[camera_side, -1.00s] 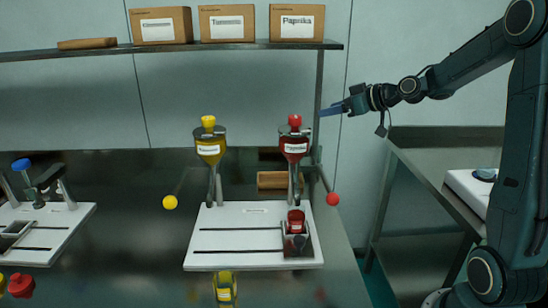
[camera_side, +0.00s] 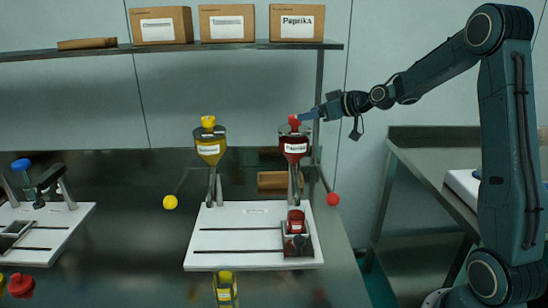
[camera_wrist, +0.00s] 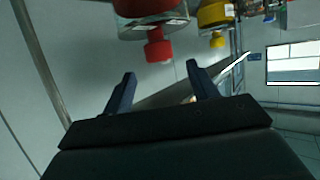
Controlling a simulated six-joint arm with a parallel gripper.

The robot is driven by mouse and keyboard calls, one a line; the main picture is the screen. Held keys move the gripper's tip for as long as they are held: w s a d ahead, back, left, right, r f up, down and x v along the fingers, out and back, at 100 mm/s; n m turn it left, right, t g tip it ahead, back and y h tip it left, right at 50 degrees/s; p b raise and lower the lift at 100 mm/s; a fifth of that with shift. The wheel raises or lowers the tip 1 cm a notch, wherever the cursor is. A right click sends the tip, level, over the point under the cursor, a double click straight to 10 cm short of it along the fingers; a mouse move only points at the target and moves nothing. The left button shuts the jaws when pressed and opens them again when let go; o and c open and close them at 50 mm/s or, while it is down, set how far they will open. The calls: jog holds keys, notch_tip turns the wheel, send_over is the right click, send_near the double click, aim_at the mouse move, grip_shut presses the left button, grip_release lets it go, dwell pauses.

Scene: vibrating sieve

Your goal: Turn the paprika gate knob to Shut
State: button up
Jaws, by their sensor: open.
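The paprika hopper (camera_side: 294,149) is red with a "Paprika" label and stands on a white base plate (camera_side: 235,258). A red knob (camera_side: 294,121) sits on its top. A red ball (camera_side: 333,199) on a rod is at its lower right; I cannot tell which is the gate knob. My gripper (camera_side: 304,116) is open and empty, its fingertips close to the right of the top knob. In the wrist view, a red knob (camera_wrist: 157,46) lies beyond the gap between the open fingers (camera_wrist: 161,84), apart from them. Any knob marking is unreadable.
A yellow hopper (camera_side: 209,152) with a yellow knob stands left of the red one. A yellow ball (camera_side: 170,202) hangs on a rod. A red-labelled container (camera_side: 296,222) sits under the paprika hopper. A shelf (camera_side: 180,48) with boxes runs above.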

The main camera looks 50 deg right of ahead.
aim_at(295, 116)
jog(key=shift+x, duration=3.25)
jog(key=shift+c, duration=0.2)
jog(key=c, duration=1)
